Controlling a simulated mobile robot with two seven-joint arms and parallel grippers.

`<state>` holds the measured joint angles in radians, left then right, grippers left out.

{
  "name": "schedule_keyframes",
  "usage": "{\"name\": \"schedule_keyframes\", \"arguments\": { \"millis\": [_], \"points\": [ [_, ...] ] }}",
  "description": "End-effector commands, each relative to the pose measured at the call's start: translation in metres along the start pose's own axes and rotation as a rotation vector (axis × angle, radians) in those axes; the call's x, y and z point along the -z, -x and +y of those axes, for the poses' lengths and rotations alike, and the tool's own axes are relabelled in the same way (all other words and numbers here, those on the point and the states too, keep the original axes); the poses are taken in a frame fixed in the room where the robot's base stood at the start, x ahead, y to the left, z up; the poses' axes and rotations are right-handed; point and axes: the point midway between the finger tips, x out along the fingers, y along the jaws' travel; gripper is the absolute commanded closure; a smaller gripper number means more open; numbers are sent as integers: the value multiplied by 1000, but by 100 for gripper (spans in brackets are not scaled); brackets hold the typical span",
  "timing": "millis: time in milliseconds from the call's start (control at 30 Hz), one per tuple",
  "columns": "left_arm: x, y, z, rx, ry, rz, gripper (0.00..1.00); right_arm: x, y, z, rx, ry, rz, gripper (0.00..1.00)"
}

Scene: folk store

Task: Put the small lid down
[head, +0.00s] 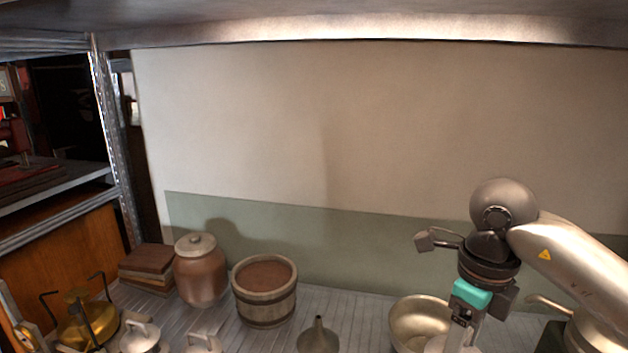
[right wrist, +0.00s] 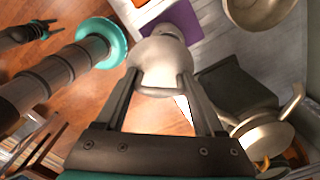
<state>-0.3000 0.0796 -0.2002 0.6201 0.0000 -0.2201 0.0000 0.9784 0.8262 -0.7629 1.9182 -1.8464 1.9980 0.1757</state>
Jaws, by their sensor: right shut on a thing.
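My right gripper (right wrist: 160,88) is shut on a small pale lid (right wrist: 160,64) with a rounded body and a knob at its far end. In the right wrist view the lid sits between the two fingers, and its lower part is partly covered by them.
On the slatted grey shelf are a brass pot (head: 84,326), two handled metal pieces (head: 140,340) (head: 204,344), books (head: 148,264), a lidded clay jar (head: 200,272), a wooden bucket (head: 264,302), a funnel (head: 318,340) and the bowl (head: 420,316). Bare slats lie between the funnel and bowl.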

Motion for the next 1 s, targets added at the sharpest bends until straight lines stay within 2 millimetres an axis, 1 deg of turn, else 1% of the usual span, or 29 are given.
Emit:
{"name": "schedule_keyframes", "arguments": {
  "millis": [100,1000],
  "points": [
    [0,-6,0,0,0,0,50,-3,-3,5,0,209,-2,86],
    [-3,-37,0,0,0,0,50,-17,-14,42,0,1809,3,86]
  ]
}}
